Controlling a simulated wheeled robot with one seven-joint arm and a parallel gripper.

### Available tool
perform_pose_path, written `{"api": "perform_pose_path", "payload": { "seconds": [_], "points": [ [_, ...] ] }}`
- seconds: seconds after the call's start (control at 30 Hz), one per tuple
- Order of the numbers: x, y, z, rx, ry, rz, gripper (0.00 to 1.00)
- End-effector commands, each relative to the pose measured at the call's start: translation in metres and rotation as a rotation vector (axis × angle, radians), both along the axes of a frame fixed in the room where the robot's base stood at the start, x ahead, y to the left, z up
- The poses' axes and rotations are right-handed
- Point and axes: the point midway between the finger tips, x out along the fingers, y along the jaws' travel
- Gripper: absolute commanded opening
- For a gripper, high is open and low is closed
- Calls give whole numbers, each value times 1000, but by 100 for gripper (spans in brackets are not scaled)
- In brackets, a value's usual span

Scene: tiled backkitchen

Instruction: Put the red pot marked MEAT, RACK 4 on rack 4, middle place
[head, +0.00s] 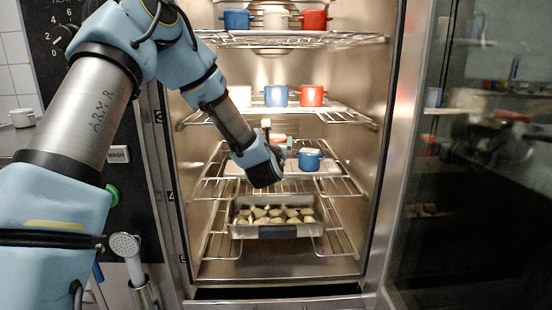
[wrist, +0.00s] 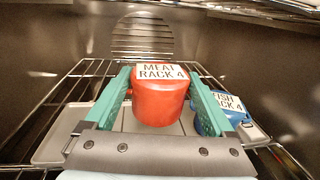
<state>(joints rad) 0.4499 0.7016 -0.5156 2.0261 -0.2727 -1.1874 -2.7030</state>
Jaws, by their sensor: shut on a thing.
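The red pot (wrist: 160,104) with the label MEAT, RACK 4 is upright between the green fingers of my gripper (wrist: 159,82), which is shut on it. The pot is over the middle of a grey tray (wrist: 60,147) on rack 4 (head: 345,187); I cannot tell whether its base touches the tray. A blue pot (wrist: 213,116) marked FISH, RACK 4 stands close to the right finger; it also shows in the head view (head: 309,163). In the head view my gripper (head: 284,147) reaches into the oven, and the red pot is mostly hidden.
Racks above hold a blue pot (head: 276,96) and a red pot (head: 311,96), and higher up a blue (head: 237,20), a white and a red pot. A pan of food (head: 277,231) sits below. The open glass door (head: 470,200) is at right. The tray's left side is clear.

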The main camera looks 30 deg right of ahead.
Motion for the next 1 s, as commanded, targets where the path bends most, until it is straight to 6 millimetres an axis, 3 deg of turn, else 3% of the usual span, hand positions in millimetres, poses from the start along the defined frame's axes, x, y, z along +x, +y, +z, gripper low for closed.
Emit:
{"api": "perform_pose_path", "payload": {
  "seconds": [0.4, 0.8, 0.83, 0.93, 1.0],
  "points": [
    [0, 0, -43, -2, -1, 0, 11],
    [1, 0, -49, -3, -3, 1, 11],
    [1, 0, -50, -2, -1, 1, 89],
    [1, 0, -49, -2, -1, 1, 100],
    [1, 0, -49, -2, -1, 1, 100]
  ]
}}
